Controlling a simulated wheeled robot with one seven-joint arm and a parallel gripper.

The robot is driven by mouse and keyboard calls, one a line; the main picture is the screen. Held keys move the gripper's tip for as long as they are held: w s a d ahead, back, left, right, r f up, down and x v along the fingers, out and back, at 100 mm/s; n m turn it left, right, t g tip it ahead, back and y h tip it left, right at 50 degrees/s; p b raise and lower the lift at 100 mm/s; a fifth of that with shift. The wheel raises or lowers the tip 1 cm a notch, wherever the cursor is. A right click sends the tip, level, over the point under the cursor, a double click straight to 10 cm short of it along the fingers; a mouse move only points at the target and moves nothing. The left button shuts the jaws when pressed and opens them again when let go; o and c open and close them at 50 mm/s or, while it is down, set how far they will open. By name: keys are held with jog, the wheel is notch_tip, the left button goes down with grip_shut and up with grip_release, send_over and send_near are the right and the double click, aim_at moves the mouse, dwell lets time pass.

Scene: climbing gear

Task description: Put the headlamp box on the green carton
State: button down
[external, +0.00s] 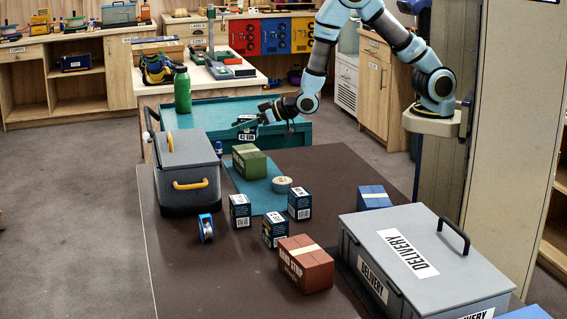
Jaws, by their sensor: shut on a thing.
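My gripper (262,118) is shut on a small dark box with a white label (247,135). It holds the box over the near part of the teal tray-like surface, behind the green carton. The print is too small to tell whether this is the headlamp box. The green carton (249,162), with a pale tape strip on top, stands on a teal mat (264,196) on the dark table. Its visible top is bare. The held box is apart from it, farther back.
Several dark boxes stand on the table, including one near the mat (240,210). A tape roll (282,184), grey cooler (188,165), brown carton (306,264) and large delivery box (425,255) are also there. A green bottle (182,90) stands at the teal surface's back left.

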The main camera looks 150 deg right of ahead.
aim_at(241, 136)
jog(key=shift+f+p, duration=0.4)
jog(key=shift+f, duration=1.45)
jog(key=shift+f, duration=0.15)
jog(key=shift+c, duration=1)
grip_release()
jog(key=shift+r, duration=0.2)
jog(key=shift+s+a, duration=0.1)
jog(key=shift+a, duration=0.2)
jog(key=b+v, duration=0.1)
jog(key=v, duration=1)
jog(key=shift+a+r+b, duration=0.15)
jog(key=shift+r+b, duration=0.1)
jog(key=shift+b, duration=0.05)
